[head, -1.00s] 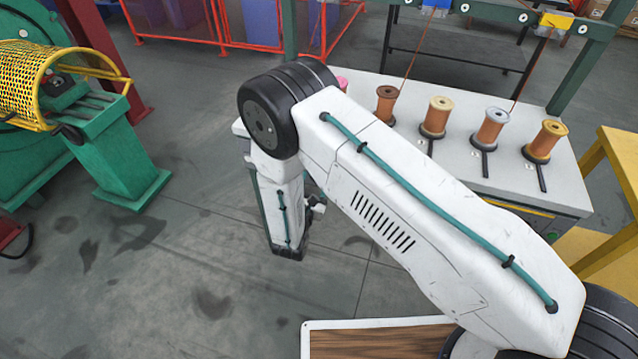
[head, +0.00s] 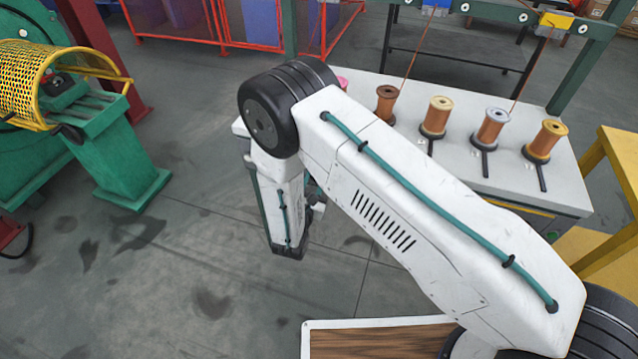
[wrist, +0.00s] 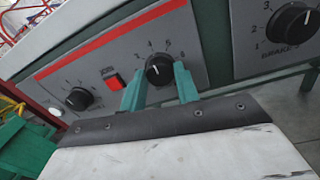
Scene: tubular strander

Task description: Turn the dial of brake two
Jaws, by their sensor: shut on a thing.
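In the wrist view, a black dial (wrist: 159,70) with numbers around it sits on a grey panel, between a red switch and another dial. Its name label is hidden behind my gripper. My gripper (wrist: 161,78) has its two green fingers on either side of this dial, shut on it. The dial to the right (wrist: 292,20) appears to be labelled brake 3 and is apart from the fingers. Another black dial (wrist: 79,98) is at the left. The head view shows my arm, but my gripper and the dials are hidden there.
A red switch (wrist: 113,80) is close to the left finger. A white-topped bench (head: 515,185) carries several copper spools (head: 436,116). A green machine with a yellow mesh guard (head: 30,82) stands at the left. The floor between is clear.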

